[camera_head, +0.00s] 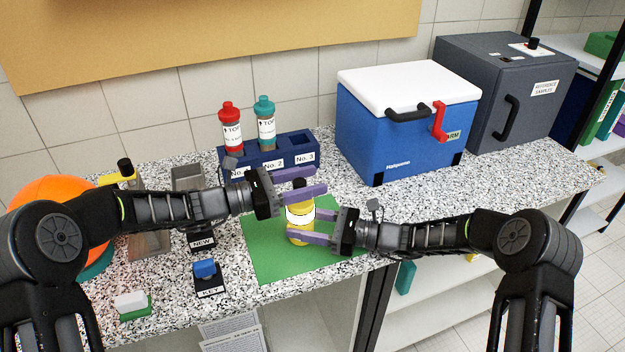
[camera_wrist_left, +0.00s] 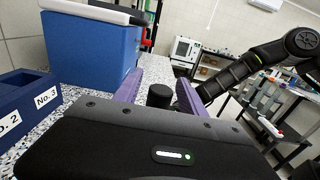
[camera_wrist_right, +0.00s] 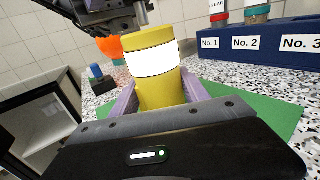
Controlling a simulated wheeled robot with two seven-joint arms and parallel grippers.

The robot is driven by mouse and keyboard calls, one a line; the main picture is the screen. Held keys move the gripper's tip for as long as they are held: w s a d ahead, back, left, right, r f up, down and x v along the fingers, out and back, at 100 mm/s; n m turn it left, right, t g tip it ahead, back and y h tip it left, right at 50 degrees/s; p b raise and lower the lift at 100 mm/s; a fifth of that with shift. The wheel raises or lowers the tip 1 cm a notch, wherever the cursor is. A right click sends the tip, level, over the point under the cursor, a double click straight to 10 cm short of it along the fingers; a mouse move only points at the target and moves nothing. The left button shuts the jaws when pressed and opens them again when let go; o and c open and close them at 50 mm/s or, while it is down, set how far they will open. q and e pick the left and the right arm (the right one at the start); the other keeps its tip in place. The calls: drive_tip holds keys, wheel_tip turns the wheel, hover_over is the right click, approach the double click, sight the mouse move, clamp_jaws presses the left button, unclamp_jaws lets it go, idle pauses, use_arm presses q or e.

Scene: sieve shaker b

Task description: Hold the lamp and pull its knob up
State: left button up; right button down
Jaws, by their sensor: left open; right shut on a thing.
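The yellow lamp (camera_head: 301,234) with a glowing white band stands upright on the green mat (camera_head: 262,262). My right gripper (camera_head: 318,231) is shut on the lamp's lower body, with its purple fingers on either side; the lamp also shows in the right wrist view (camera_wrist_right: 160,88). The lamp's black knob (camera_head: 300,184) is on top. My left gripper (camera_head: 317,182) is open at the height of the knob. In the left wrist view the dark knob (camera_wrist_left: 160,96) appears between the two purple fingers, with gaps beside it.
A dark blue rack (camera_head: 318,150) with a red-capped bottle (camera_head: 231,132) and a teal-capped bottle (camera_head: 265,130) stands behind. A blue cooler (camera_head: 375,140) and a grey sampler box (camera_head: 480,85) are at the back right. A blue switch (camera_head: 205,269) stands left of the mat.

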use_arm(q)
drive_tip(key=v, duration=1.1)
use_arm(e)
drive_tip(key=shift+c, duration=2.3)
unclamp_jaws()
drive_tip(key=shift+d, duration=0.1)
drive_tip(key=v, duration=1.2)
use_arm(q)
drive_tip(key=shift+s, duration=0.1)
use_arm(e)
drive_tip(key=shift+s, duration=0.1)
